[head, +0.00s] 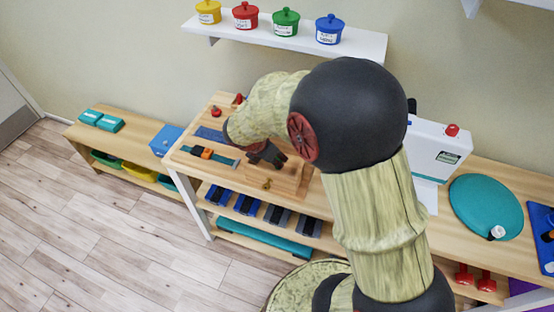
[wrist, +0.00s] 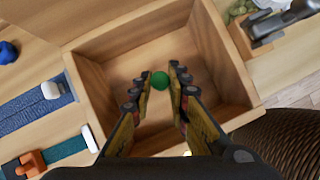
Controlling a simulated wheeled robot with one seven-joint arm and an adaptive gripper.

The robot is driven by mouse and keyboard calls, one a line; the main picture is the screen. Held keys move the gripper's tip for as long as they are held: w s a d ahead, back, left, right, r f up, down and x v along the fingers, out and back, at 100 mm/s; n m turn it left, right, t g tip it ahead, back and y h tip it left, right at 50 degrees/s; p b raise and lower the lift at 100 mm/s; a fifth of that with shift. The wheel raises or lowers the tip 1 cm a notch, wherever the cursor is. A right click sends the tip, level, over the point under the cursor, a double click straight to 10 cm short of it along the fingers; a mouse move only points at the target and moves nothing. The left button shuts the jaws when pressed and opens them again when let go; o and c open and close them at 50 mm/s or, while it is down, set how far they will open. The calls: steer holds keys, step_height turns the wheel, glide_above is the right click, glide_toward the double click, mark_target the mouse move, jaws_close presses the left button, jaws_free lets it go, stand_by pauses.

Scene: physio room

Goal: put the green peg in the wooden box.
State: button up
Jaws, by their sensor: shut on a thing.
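The wooden box (wrist: 92,85) is open at the top and fills the middle of the wrist view. In the head view the box (head: 291,183) sits on the wooden bench, partly behind my arm. The green peg (wrist: 160,80) shows as a round green end between my fingertips. My gripper (wrist: 159,78) is shut on it, over the inside of the box. The peg's lower part is hidden, so I cannot tell how far it is above the box floor. In the head view my gripper (head: 268,154) is above the box, and the peg cannot be seen.
Blue (wrist: 35,108) and teal (wrist: 68,148) straps lie left of the box, with an orange clamp (wrist: 31,164). A metal-handled thing (wrist: 275,25) stands close by its upper right. Several coloured pots stand on the wall shelf (head: 365,46). A white device (head: 437,148) stands further right.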

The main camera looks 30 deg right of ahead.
steer(key=o, duration=0.8)
steer(key=shift+f, duration=0.1)
steer(key=shift+r, duration=0.3)
steer(key=p+v, duration=0.5)
steer(key=v, duration=0.7)
steer(key=s+a+r+m+t+y, duration=0.1)
steer(key=s+a+r+m+y, duration=0.1)
steer(key=s+r+m, duration=0.3)
steer(key=s+a+r+m+t+y, duration=0.1)
steer(key=s+a+r+m+y, duration=0.1)
steer(key=s+r+m, duration=0.3)
steer(key=s+a+r+m+t+y, duration=0.1)
steer(key=s+a+r+m+t, duration=0.1)
steer(key=s+r+m, duration=0.3)
steer(key=shift+s+a+r+m+y, duration=0.15)
steer(key=shift+s+a+m, duration=0.3)
steer(key=shift+m, duration=0.6)
steer(key=shift+s+a+r+m+y, duration=0.1)
steer(key=shift+s+m, duration=0.55)
steer(key=shift+m, duration=0.35)
steer(key=shift+s+a+r+m+y, duration=0.15)
steer(key=shift+s+a+m, duration=0.3)
steer(key=shift+m, duration=0.6)
